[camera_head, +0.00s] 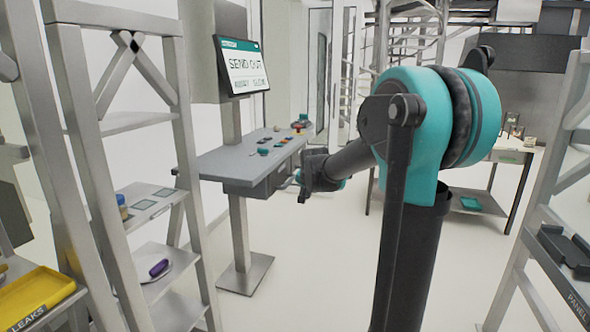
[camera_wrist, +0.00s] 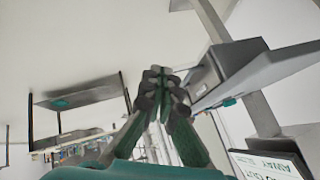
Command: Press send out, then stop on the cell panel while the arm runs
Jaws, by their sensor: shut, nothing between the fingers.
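The cell panel (camera_head: 222,167) is a grey sloped desk on a post in the head view, with several small coloured buttons (camera_head: 281,142) on its top. My gripper (camera_head: 301,187) is beside the panel's right front side, apart from the buttons as far as I can tell. In the wrist view its fingers (camera_wrist: 161,78) are closed together and empty. Button labels are too small to read.
A shelf rack (camera_head: 150,190) stands left, with a yellow tray (camera_head: 35,297) labelled "LEAKS" near it. A side table (camera_head: 512,157) stands at the back right. Another rack (camera_head: 540,240) is at the right edge. The floor between is clear.

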